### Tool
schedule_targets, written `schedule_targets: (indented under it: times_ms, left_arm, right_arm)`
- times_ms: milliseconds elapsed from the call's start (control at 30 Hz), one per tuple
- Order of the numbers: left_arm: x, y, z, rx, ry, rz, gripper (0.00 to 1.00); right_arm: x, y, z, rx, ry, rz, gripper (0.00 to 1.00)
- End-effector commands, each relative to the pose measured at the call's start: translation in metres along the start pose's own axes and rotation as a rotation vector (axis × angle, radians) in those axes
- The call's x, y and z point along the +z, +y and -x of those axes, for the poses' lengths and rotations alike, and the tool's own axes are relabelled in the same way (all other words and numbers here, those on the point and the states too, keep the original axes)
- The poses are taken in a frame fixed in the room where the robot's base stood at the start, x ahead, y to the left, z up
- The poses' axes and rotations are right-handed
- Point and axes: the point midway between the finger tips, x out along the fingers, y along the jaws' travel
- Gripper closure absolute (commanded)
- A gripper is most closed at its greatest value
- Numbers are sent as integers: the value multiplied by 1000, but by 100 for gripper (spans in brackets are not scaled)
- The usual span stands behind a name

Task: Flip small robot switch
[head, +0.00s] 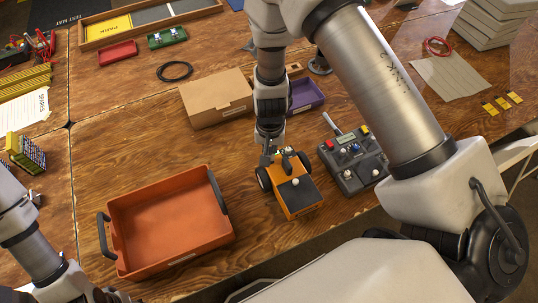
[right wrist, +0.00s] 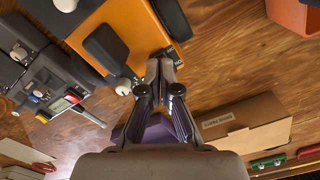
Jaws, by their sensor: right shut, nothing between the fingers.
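The small robot (head: 297,197) is an orange block with a dark top plate, black wheels and a white ball knob. It stands on the wooden table between the orange-red tray and the grey control box. In the right wrist view its orange body (right wrist: 145,25) fills the top middle. My right gripper (head: 268,155) comes down at the small robot's far end. In the wrist view its fingertips (right wrist: 160,66) are together and empty, beside the robot's edge near a small dark label.
An empty orange-red tray (head: 125,262) with black handles is left of the robot. A grey control box (head: 347,178) with knobs stands close on its right. Behind are a cardboard box (head: 214,100) and a purple bin (head: 306,96).

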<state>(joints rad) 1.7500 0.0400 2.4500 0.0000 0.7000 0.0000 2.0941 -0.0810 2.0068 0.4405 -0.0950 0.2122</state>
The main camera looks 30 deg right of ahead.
Motion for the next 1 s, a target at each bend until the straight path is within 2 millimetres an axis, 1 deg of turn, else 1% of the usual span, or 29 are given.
schedule_targets:
  times_ms: [333,467,1000]
  left_arm:
    - [0,0,-6,0,0,0,60]
    - [0,0,-2,0,0,0,60]
    - [0,0,46,0,0,0,60]
  right_arm:
    - [0,0,-6,0,0,0,100]
    - [0,0,-3,0,0,0,100]
    - [0,0,50,0,0,-1,100]
